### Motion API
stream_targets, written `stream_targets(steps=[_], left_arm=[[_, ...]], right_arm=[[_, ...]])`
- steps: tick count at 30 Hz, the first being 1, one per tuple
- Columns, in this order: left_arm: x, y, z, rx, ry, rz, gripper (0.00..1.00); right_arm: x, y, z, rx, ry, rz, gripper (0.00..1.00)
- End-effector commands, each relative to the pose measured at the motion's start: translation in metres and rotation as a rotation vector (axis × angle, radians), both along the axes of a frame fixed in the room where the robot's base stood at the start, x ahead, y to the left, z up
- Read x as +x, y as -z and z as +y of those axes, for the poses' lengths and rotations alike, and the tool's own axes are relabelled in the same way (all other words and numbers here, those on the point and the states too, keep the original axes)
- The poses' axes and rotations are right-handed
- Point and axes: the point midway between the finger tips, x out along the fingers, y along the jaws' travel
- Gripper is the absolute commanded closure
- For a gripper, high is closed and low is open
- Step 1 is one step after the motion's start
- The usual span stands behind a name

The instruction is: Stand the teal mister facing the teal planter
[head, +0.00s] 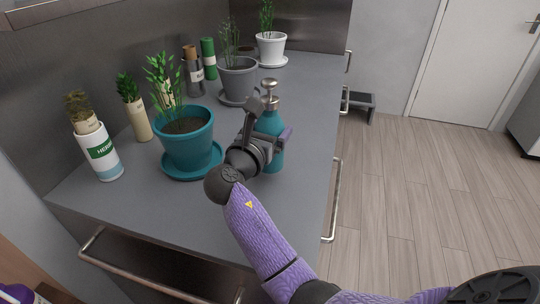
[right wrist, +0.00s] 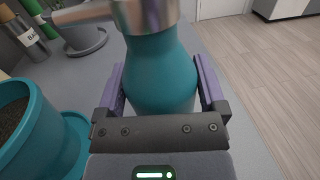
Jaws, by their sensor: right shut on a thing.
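The teal mister (head: 271,126) stands upright on the grey counter, to the right of the teal planter. It has a metallic spray top. My right gripper (head: 270,133) is shut on its body, and the right wrist view shows the mister (right wrist: 160,72) between the two purple fingers. The teal planter (head: 187,143) holds a leafy green plant and stands on a teal saucer; its rim also shows at the left of the right wrist view (right wrist: 35,125). In the right wrist view the metallic head reaches toward the left. My left gripper is not in view.
A grey planter (head: 238,82) and a white planter (head: 271,50) stand farther back on the counter (head: 306,118). A white herb canister (head: 101,152), a beige bottle (head: 139,120) and other bottles line the wall side. The counter's right edge is close to the mister.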

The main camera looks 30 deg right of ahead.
Motion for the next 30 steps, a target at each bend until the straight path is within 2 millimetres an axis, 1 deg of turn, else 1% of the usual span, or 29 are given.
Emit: stream_targets(steps=[1,3,4,7,11,14,15,16,26,30], left_arm=[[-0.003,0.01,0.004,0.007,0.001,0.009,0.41],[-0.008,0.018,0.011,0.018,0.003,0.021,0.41],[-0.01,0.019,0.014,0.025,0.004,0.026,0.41],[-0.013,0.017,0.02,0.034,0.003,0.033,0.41],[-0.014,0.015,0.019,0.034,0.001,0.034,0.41],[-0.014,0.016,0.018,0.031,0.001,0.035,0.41],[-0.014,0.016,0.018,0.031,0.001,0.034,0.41],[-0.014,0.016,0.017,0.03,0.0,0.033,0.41],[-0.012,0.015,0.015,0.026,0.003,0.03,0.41],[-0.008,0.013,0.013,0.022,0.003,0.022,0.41]], right_arm=[[0.0,0.016,0.0,-0.001,-0.001,0.004,0.9],[0.0,0.032,0.0,-0.002,0.0,0.005,0.9],[0.0,0.036,0.0,-0.002,0.0,0.003,0.9],[0.0,0.034,0.0,0.0,0.0,-0.001,0.9],[0.0,0.033,0.0,0.0,0.0,-0.001,0.9],[0.0,0.036,0.0,-0.001,0.0,-0.001,0.9],[0.0,0.036,0.0,0.0,0.0,0.0,0.04],[0.0,0.036,0.0,0.0,0.0,0.0,0.0],[0.0,0.032,0.0,0.001,0.0,-0.002,0.0],[0.0,0.032,-0.003,0.0,0.0,0.0,0.0]])
